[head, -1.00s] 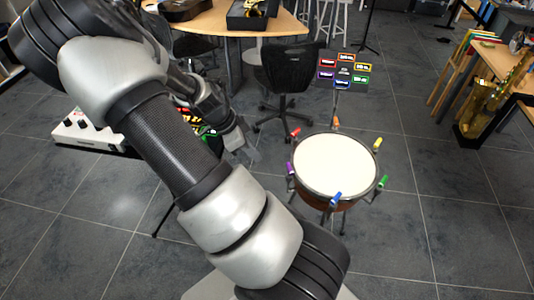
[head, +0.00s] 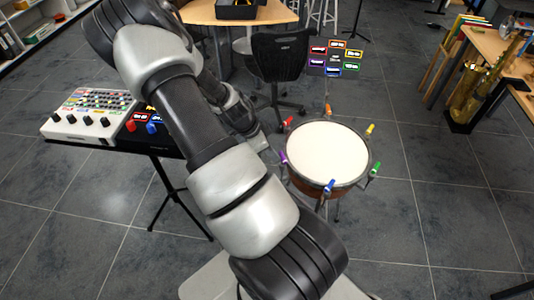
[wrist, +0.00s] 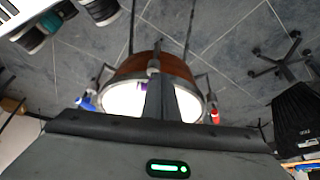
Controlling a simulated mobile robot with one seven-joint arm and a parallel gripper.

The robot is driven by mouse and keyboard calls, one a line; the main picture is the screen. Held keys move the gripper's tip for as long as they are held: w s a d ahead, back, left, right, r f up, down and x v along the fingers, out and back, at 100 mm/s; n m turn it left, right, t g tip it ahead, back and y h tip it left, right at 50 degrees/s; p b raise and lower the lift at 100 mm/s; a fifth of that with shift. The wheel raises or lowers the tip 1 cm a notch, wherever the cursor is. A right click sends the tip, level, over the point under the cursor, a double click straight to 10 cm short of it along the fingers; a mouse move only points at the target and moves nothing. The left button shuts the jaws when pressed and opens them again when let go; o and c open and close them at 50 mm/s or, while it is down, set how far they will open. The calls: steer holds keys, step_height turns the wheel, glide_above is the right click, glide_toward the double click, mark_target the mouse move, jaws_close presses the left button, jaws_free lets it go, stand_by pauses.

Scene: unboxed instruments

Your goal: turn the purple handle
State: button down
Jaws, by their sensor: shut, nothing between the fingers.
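The purple handle (head: 282,157) sits on the left rim of a round drum with a white head (head: 322,153). Several other coloured handles stand round the rim, among them a red one (head: 288,122) and a blue one (head: 329,186). My gripper (head: 262,143) is shut and empty, just left of the drum, close to the purple handle and seemingly apart from it. In the wrist view my closed fingers (wrist: 160,97) point at the drum (wrist: 175,65) and cover most of the purple handle. The blue (wrist: 86,103) and red (wrist: 214,117) handles show either side.
A sign board with coloured labels (head: 334,58) stands behind the drum. A black chair (head: 282,68) is behind my gripper. A white mixer (head: 85,120) rests on a stand at left. A saxophone (head: 478,90) leans by the right table. Floor right of the drum is clear.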

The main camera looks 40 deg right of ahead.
steer(key=shift+w+d+m+g+y+b, duration=0.2)
steer(key=shift+m+b, duration=0.2)
steer(key=shift+m, duration=0.15)
steer(key=shift+w+d+m+g+y+b, duration=0.1)
steer(key=shift+m+g+b, duration=0.1)
steer(key=shift+m+b, duration=0.25)
stand_by(0.3)
steer(key=m+y+b, duration=0.1)
steer(key=m, duration=0.1)
steer(key=d+m+g+y+b, duration=0.1)
steer(key=m, duration=0.2)
steer(key=d+m+g+b, duration=0.1)
steer(key=m, duration=0.1)
steer(key=shift+w+d+m+y, duration=0.2)
steer(key=shift+d+m+y, duration=0.05)
steer(key=shift+m+y, duration=0.15)
steer(key=shift+d, duration=0.1)
stand_by(0.3)
steer(key=shift+s, duration=0.1)
stand_by(0.3)
steer(key=shift+s+a, duration=0.5)
steer(key=shift+a, duration=0.05)
